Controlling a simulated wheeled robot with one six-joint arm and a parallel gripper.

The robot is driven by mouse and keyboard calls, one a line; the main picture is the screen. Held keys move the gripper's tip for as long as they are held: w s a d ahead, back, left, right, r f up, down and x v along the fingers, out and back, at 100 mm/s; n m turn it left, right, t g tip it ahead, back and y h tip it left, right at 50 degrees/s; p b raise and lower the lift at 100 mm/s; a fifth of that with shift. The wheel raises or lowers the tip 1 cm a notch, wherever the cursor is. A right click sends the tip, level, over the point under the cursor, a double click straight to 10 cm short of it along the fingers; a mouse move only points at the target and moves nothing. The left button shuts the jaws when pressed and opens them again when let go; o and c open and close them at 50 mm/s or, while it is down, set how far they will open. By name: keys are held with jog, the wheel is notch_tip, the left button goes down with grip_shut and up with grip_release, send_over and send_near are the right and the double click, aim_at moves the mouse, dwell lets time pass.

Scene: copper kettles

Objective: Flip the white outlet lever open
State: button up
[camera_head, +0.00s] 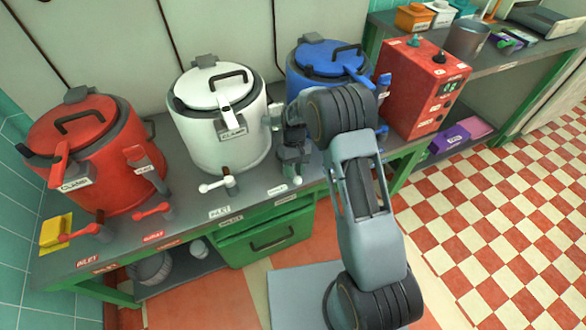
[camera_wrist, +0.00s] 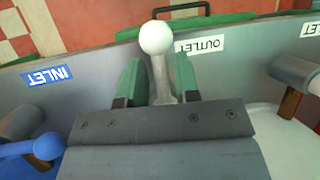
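The white outlet lever has a white ball knob (camera_wrist: 156,38) on a pale stem, beside the OUTLET label (camera_wrist: 200,45) in the wrist view. My gripper (camera_wrist: 160,82) has one green finger on each side of the stem, with narrow gaps. It is open around the lever, and the knob sticks out past the fingertips. In the head view my gripper (camera_head: 291,165) points down at the counter, right of the white kettle (camera_head: 219,125). There it hides most of the outlet lever. The OUTLET label (camera_head: 277,189) lies just left of the gripper.
The white inlet lever (camera_head: 216,185) stands left of my gripper. The blue kettle (camera_head: 325,68) is behind my arm, and a blue lever (camera_wrist: 35,148) shows in the wrist view. A red kettle (camera_head: 95,150) stands far left, a red control box (camera_head: 425,88) right. Open floor lies in front.

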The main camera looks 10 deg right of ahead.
jog(key=shift+o, duration=1)
jog(key=shift+s, duration=0.1)
jog(key=p+v, duration=0.1)
jog(key=v, duration=0.6)
jog(key=shift+r, duration=0.25)
jog(key=shift+d+r, duration=0.1)
jog(key=s+d+r+m+t+p, duration=0.1)
jog(key=s+r+p, duration=0.1)
jog(key=r, duration=0.4)
jog(key=s+d+r+t+p, duration=0.1)
jog(key=r+p, duration=0.1)
jog(key=r, duration=0.4)
jog(key=s+d+r+m+t+p, duration=0.1)
jog(key=s+d+r+t+p, duration=0.1)
jog(key=s+r, duration=0.6)
jog(key=s+d+r+m+t+p, duration=0.1)
jog(key=s+d+r+t+p, duration=0.1)
jog(key=s+r+t+p, duration=0.2)
jog(key=shift+s+d+r+m+t+h+p, duration=0.35)
jog(key=shift+s+r+p, duration=1.6)
jog(key=shift+s, duration=1.2)
